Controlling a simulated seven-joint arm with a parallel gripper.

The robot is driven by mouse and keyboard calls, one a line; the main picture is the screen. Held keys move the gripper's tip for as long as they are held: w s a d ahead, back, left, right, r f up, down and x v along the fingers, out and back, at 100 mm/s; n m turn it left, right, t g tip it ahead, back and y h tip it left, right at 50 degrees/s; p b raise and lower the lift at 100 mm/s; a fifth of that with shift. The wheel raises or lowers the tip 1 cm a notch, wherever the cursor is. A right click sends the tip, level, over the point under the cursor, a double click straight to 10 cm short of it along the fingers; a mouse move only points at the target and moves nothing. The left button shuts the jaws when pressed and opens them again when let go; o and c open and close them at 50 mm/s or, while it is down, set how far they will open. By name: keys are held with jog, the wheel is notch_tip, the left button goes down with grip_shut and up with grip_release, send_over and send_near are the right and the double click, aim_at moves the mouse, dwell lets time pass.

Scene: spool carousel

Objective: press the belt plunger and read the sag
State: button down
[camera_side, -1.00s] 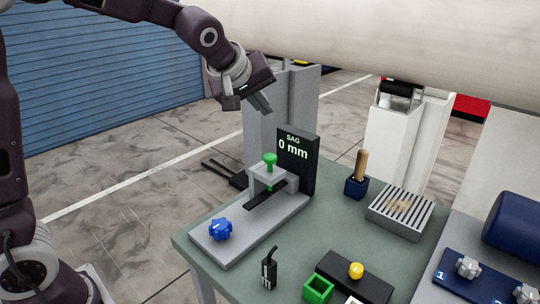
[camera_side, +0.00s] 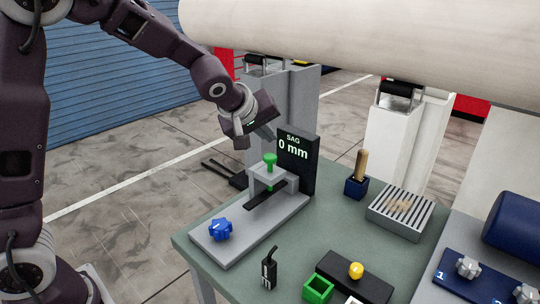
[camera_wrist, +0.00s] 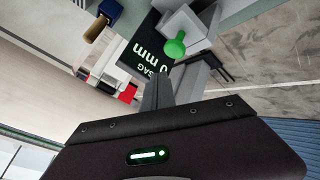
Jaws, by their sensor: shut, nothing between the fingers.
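The green belt plunger (camera_side: 269,161) stands upright in a grey bracket over the dark belt strip (camera_side: 262,196). It also shows in the wrist view (camera_wrist: 175,46). The black sag display (camera_side: 297,165) behind it reads 0 mm. A blue star knob (camera_side: 220,229) sits at the near end of the grey base plate (camera_side: 245,223). My gripper (camera_side: 258,140) is shut and empty, above and close to the plunger, tilted. It appears apart from the plunger. In the wrist view my fingers (camera_wrist: 158,90) point toward the display and plunger.
A large pale roll (camera_side: 380,40) hangs across the top. On the green table are a brush in a blue holder (camera_side: 356,187), a slatted grey box (camera_side: 400,212), a black marker-like item (camera_side: 268,270), a green open box (camera_side: 318,289) and a yellow knob (camera_side: 356,270).

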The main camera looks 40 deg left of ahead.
aim_at(270, 155)
jog(key=shift+f, duration=1)
dwell(1.2)
jog(key=shift+f, duration=0.4)
jog(key=shift+f, duration=1.2)
dwell(0.9)
jog(key=shift+r, duration=1.65)
jog(key=shift+r, duration=2.5)
